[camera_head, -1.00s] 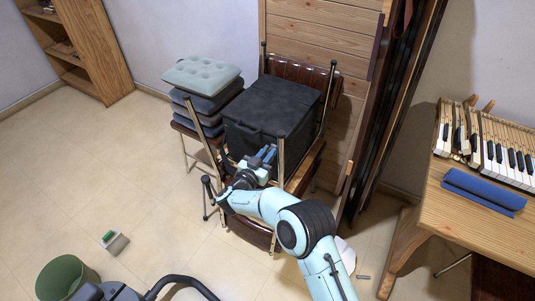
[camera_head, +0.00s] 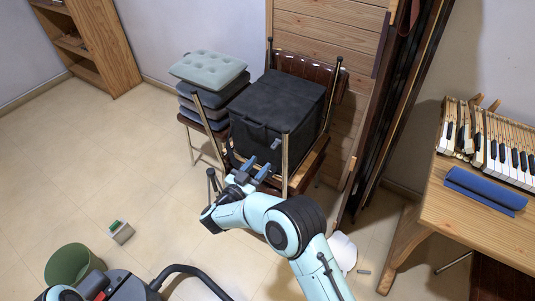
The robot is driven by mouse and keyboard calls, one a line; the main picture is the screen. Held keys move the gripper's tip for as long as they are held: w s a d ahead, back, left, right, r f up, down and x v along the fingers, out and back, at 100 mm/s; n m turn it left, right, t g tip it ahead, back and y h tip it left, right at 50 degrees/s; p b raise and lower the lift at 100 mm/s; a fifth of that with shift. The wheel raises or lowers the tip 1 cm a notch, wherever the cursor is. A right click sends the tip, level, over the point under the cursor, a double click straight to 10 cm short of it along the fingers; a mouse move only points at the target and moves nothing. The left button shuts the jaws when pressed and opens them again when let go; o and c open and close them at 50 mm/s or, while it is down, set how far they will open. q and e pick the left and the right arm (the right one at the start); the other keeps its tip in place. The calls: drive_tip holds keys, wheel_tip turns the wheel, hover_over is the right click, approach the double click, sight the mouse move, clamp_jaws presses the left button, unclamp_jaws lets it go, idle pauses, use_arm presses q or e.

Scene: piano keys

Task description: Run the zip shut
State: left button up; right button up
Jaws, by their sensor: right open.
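A black fabric box-shaped bag (camera_head: 277,105) sits on a wooden chair between its metal posts. Its lid looks flat and closed, with a handle strap on the front face. A small grey piece (camera_head: 276,144) shows on the front face near the right post; I cannot tell if it is the zip's pull. The zip line itself is too dark and small to make out. My right gripper (camera_head: 257,168) is open and empty, with its blue fingers pointing up toward the lower front of the bag. It appears apart from the bag. My left gripper is not in view.
A stack of cushions (camera_head: 208,92) stands on a seat left of the bag. Chair posts (camera_head: 285,157) rise close around the bag. A table (camera_head: 480,220) with piano keys (camera_head: 497,150) stands right.

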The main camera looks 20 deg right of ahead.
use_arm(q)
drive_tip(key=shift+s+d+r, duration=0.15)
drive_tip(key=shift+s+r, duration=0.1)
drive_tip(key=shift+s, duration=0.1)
use_arm(e)
drive_tip(key=v, duration=0.4)
drive_tip(key=shift+s, duration=0.1)
drive_tip(key=s+d+f+n+y+p, duration=0.1)
drive_tip(key=d+f+n+y+p, duration=0.35)
drive_tip(key=f+y+p, duration=0.35)
drive_tip(key=s+f+n+g+y+p, duration=0.2)
drive_tip(key=s+f+g+y, duration=0.15)
drive_tip(key=s+f, duration=0.65)
use_arm(q)
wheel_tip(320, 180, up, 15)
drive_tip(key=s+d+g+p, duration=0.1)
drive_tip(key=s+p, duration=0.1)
drive_tip(key=p, duration=0.3)
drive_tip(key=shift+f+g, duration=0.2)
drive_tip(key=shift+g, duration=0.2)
use_arm(e)
drive_tip(key=s+a+g+y, duration=0.1)
drive_tip(key=s+g+y, duration=0.1)
drive_tip(key=s, duration=0.6)
drive_tip(key=s+a+r+g+y, duration=0.1)
drive_tip(key=s+a+g+y, duration=0.1)
drive_tip(key=s, duration=0.7)
drive_tip(key=s+a+g+y, duration=0.2)
drive_tip(key=s+g, duration=0.2)
drive_tip(key=s, duration=0.5)
